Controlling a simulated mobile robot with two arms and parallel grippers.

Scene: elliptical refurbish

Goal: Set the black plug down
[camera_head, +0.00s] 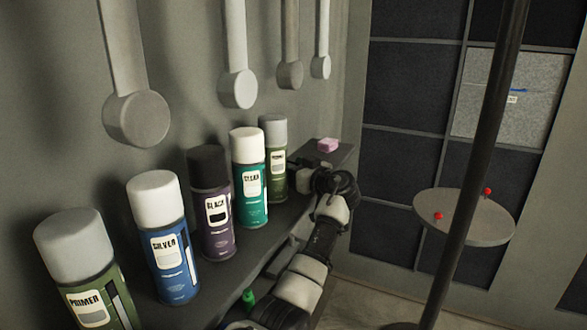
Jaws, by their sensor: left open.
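My left arm rises from the bottom middle, and its black gripper (310,168) is over the far end of the dark shelf (277,221). The gripper is open, but its fingertips are small and hard to make out against the shelf. I cannot make out a separate black plug; it may be hidden by or blend with the dark gripper. A small pink block (328,145) lies on the shelf's far end, just beyond the gripper. My right gripper is not in view.
Several spray cans stand in a row along the shelf, including a blue silver can (173,248) and a purple black can (214,215). Grey ladle-like shapes (238,87) hang above. A dark pole (478,150) and round grey plate (490,228) with red knobs stand right.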

